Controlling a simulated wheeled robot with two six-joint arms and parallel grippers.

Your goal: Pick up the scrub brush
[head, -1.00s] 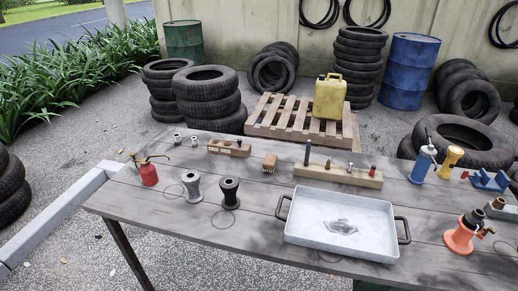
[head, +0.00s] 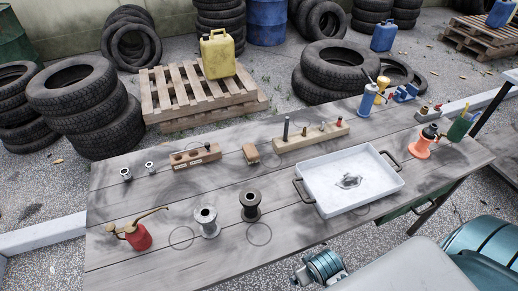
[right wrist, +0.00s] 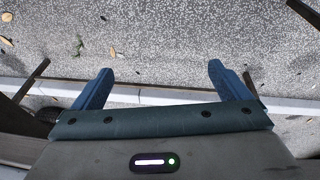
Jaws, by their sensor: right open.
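The scrub brush (head: 251,154) is a small brown block lying near the middle of the grey wooden table (head: 130,215) in the head view. It sits between two wooden blocks with holes, a shorter one (head: 195,156) on its left and a longer one (head: 310,137) on its right. My right gripper (right wrist: 160,72) shows in the right wrist view with its blue fingers wide apart and nothing between them. Gravel lies behind it there; the brush is not in that view. My left gripper is not in view.
A white metal tray (head: 325,190) stands right of the brush. Two spools, grey (head: 207,222) and black (head: 250,206), and a red oil can (head: 137,236) stand at the front left. Blue and orange tools stand at the right. Tires and a pallet (head: 195,97) lie behind the table.

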